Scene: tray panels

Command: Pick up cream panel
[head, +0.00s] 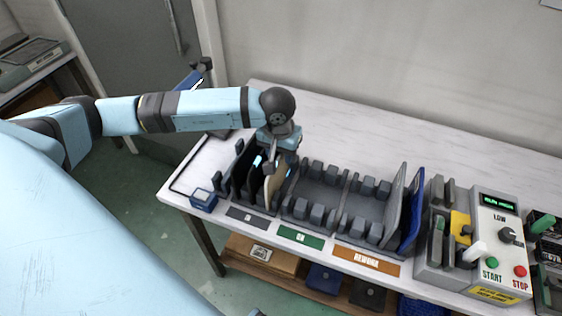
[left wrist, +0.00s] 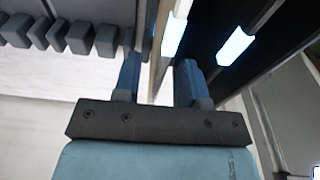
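The cream panel (head: 277,186) stands upright in the left section of the rack, at the right end of a group of dark panels. My left gripper (head: 270,160) is over its top edge, pointing down. In the left wrist view, the two blue fingers (left wrist: 158,80) stand apart, with the cream panel's edge (left wrist: 158,65) running between them. A gap shows beside the edge, so the gripper looks open around the panel. The fingertips are partly hidden in the head view. My right gripper is not in view.
Dark panels (head: 242,180) stand close on the left. The rack's middle slots (head: 318,190) are empty. A grey panel (head: 395,200) and a blue panel (head: 412,212) stand at the rack's right end. A control box (head: 497,245) with buttons is further right. The tabletop behind is clear.

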